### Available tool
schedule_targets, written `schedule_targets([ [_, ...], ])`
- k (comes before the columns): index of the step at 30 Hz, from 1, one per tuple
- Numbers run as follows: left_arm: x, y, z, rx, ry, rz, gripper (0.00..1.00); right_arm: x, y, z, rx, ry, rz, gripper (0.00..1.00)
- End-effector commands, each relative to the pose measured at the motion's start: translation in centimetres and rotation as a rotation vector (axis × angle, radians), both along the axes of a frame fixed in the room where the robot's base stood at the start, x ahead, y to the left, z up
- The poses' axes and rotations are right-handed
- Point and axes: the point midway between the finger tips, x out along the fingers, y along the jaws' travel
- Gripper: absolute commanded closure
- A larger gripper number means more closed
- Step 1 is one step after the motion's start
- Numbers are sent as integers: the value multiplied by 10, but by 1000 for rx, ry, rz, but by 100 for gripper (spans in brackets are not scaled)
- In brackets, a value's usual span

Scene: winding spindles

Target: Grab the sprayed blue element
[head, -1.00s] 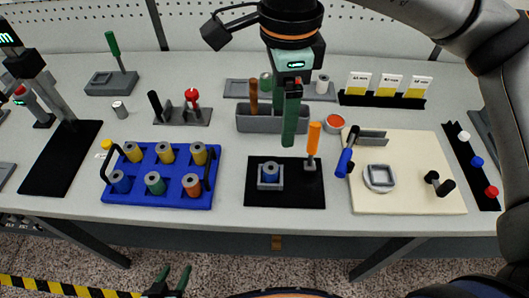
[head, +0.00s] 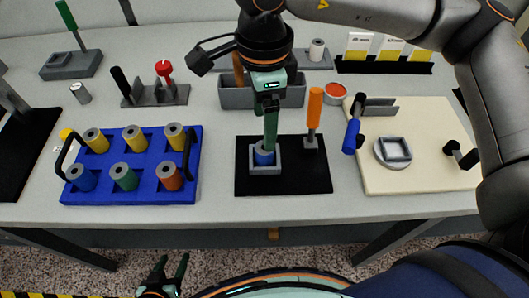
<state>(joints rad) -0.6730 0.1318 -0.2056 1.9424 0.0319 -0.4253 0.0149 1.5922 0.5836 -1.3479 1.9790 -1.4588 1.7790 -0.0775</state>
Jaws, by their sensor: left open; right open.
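Another blue cylinder (head: 81,178) sits in the front left slot of the blue tray (head: 130,192). My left gripper (head: 165,268) is open and empty at the bottom, in front of the table.
The tray also holds yellow, green and orange cylinders. An orange-handled tool (head: 314,112) stands upright on the mat beside the holder. A cream board (head: 430,175) with fixtures lies to the right, and a grey bin (head: 235,98) stands behind the mat.

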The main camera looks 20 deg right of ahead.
Motion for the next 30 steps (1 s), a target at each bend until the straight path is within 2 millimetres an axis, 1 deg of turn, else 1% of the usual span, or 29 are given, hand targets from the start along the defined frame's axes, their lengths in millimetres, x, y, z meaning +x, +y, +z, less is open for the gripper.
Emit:
schedule_targets([
  [1, 1, 1, 1, 2, -2, 1, 44, 0, 0, -7, -1, 2, -1, 19],
  [3, 2, 2, 1, 3, -4, 3, 44, 0, 0, -14, 0, 1, -1, 19],
  [8, 3, 5, 1, 7, -4, 6, 44, 0, -1, -25, -1, 1, -1, 19],
  [13, 1, 8, 3, 13, 0, 10, 44, 0, -2, -50, -2, 3, 0, 19],
  [16, 0, 10, 0, 15, 4, 12, 44, 0, -1, -63, -1, 2, 0, 19],
  [19, 0, 10, 0, 16, 2, 13, 44, 0, -1, -70, 1, 1, 0, 19],
  [25, 0, 10, 0, 15, 3, 12, 44, 0, -1, -71, 1, -1, 0, 19],
  [26, 0, 10, 0, 15, 3, 12, 44, 0, -1, -70, 1, 0, 0, 20],
  [30, -1, 9, 0, 15, 3, 12, 44, 0, -1, -70, 1, 0, 0, 35],
])
